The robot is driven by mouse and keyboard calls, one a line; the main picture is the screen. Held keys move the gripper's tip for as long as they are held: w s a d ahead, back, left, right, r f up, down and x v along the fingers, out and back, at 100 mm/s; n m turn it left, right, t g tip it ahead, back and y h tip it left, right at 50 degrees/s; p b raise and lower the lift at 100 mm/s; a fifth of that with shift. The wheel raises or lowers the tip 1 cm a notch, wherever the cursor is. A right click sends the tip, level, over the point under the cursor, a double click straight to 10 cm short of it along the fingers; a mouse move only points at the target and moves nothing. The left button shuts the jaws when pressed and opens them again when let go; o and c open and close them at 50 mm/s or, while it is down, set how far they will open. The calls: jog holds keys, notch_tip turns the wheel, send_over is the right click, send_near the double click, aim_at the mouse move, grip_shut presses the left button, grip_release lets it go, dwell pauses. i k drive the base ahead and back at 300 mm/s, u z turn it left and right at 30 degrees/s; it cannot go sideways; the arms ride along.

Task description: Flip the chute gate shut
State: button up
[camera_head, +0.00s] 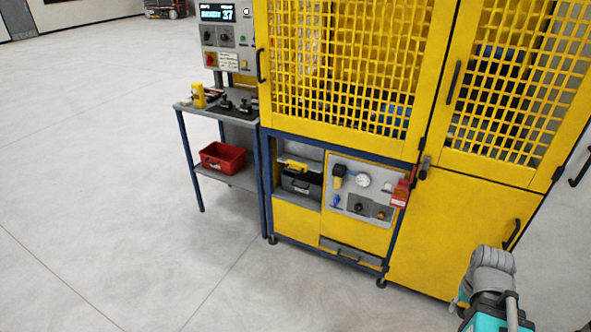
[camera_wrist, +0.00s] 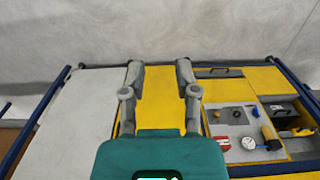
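I cannot pick out a chute gate for certain in either view. No contact is visible. In the head view part of my arm shows at lower right; the fingertips cannot be made out.
The yellow machine has mesh doors (camera_head: 350,70) and a grey panel (camera_head: 364,192) with a gauge and red lockout tag (camera_head: 401,193). A black toolbox (camera_head: 301,182) sits in an open bay. A side table (camera_head: 190,107) holds a red bin (camera_head: 222,158) below. Floor in front is clear.

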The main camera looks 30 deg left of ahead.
aim_at(298, 164)
jog(key=k, duration=0.65)
jog(key=u, duration=0.35)
jog(key=i, duration=0.6)
jog(key=u, duration=0.65)
jog(key=i, duration=0.75)
jog(key=z, duration=0.3)
